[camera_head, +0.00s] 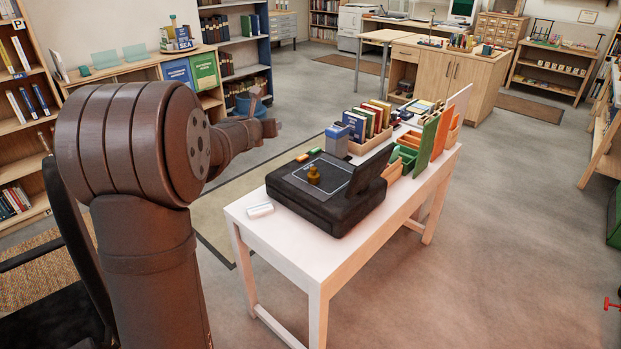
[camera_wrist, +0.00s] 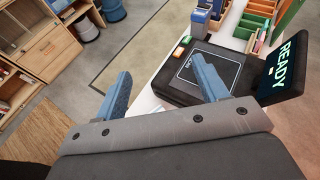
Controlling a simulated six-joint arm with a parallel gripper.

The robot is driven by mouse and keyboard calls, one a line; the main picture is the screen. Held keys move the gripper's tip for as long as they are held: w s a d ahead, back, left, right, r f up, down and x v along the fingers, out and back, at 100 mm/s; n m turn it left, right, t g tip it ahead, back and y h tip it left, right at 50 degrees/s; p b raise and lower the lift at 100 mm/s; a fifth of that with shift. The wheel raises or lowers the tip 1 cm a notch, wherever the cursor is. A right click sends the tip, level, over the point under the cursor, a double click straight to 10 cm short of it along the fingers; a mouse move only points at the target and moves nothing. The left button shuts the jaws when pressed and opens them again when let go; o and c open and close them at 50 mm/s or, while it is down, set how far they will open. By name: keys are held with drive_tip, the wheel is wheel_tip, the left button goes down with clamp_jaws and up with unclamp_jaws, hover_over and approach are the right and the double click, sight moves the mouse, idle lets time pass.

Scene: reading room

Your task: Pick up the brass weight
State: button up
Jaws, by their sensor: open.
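The brass weight (camera_head: 313,175) stands upright on the flat top of a black scale-like device (camera_head: 338,212), which sits on the white table. In the wrist view the device (camera_wrist: 178,92) shows with a screen reading READY, but I cannot make out the weight there; my right-hand finger covers part of the top. My gripper (camera_head: 266,112) is in the air behind and to the left of the device in the head view, apart from the weight. Its two blue fingers (camera_wrist: 162,70) are spread wide in the wrist view, with nothing held between them.
The device's raised screen (camera_wrist: 286,66) stands on its right side. A white block (camera_head: 260,210) lies at the table's near left edge. A blue-grey container (camera_head: 337,139), a box of books (camera_head: 370,120) and upright orange and green panels (camera_head: 429,145) crowd the table's far part.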

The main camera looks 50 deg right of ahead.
drive_tip(key=s+d+f+m+g+h, duration=0.1)
drive_tip(key=s+d+f+m+g, duration=0.2)
drive_tip(key=s, duration=0.5)
approach(313, 175)
drive_tip(key=d+f, duration=0.2)
drive_tip(key=shift+w+d+m+t, duration=0.3)
drive_tip(key=shift+w+d, duration=0.05)
drive_tip(key=shift+x, duration=3.05)
drive_tip(key=shift+w+r, duration=0.15)
drive_tip(key=shift+r, duration=0.05)
drive_tip(key=shift+c, duration=0.5)
drive_tip(key=shift+d+r, duration=0.1)
clamp_jaws()
wheel_tip(313, 175, up, 10)
